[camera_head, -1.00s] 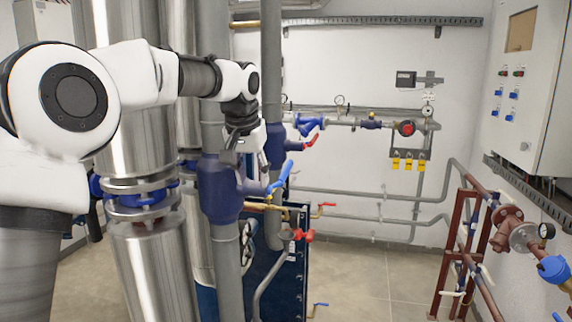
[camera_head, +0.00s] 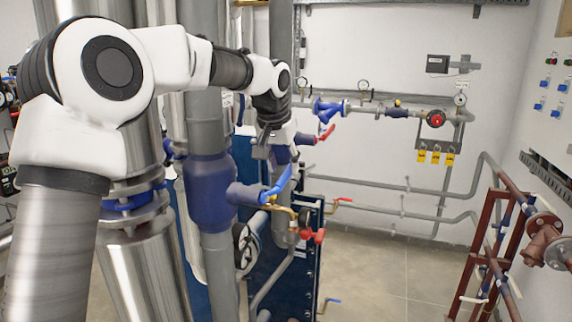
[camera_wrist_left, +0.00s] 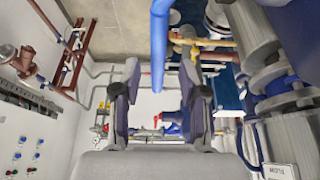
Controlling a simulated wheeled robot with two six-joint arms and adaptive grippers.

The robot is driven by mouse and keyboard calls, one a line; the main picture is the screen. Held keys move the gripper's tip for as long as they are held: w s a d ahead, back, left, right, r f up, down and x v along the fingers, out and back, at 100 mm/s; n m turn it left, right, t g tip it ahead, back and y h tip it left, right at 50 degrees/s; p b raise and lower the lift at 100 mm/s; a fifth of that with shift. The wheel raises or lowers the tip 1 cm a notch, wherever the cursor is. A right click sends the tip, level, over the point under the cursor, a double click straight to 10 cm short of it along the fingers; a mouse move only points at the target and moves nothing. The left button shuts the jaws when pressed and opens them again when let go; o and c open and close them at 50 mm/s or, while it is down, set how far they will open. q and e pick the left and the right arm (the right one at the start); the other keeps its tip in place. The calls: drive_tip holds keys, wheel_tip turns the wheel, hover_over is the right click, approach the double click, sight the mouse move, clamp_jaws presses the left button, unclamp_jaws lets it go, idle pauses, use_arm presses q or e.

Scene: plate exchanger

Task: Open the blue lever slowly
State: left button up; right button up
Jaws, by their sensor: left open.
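The blue lever (camera_head: 279,180) slants up to the right from a brass valve beside the large blue pipe fitting in the head view. My left gripper (camera_head: 279,158) is close to the lever's upper end, with its fingers pointing down. In the left wrist view, the lever (camera_wrist_left: 160,45) shows as a thick blue bar running in from the top edge. It lines up with the gap between the open fingers of my left gripper (camera_wrist_left: 160,82). Contact with the lever cannot be told. My right gripper is in neither view.
Thick grey vertical pipes (camera_head: 208,120) stand left of the lever. A red-handled valve (camera_head: 313,236) and a dark blue plate exchanger (camera_head: 311,270) are below it. Another blue valve with a red handle (camera_head: 327,132) is behind. Open floor (camera_head: 380,275) lies to the right.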

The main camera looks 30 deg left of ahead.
sight(287, 170)
use_arm(q)
drive_tip(key=w+f, duration=0.3)
drive_tip(key=shift+a+f, duration=0.1)
drive_tip(key=shift+a, duration=0.1)
drive_tip(key=shift+s, duration=0.15)
drive_tip(key=shift+c, duration=0.4)
drive_tip(key=shift+s+d+r, duration=0.1)
drive_tip(key=shift+s+r, duration=0.2)
drive_tip(key=shift+s, duration=0.15)
clamp_jaws()
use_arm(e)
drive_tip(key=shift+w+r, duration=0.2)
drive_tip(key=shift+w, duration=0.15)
use_arm(q)
drive_tip(key=t+b, duration=0.1)
drive_tip(key=b, duration=0.2)
drive_tip(key=shift+r, duration=0.15)
drive_tip(key=shift+s+r, duration=0.1)
drive_tip(key=shift+r, duration=0.25)
drive_tip(key=shift+r+t, duration=0.25)
drive_tip(key=shift+t, duration=0.05)
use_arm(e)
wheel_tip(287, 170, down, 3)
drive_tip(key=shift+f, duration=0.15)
use_arm(q)
drive_tip(key=shift+o, duration=0.4)
unclamp_jaws()
drive_tip(key=shift+f, duration=0.15)
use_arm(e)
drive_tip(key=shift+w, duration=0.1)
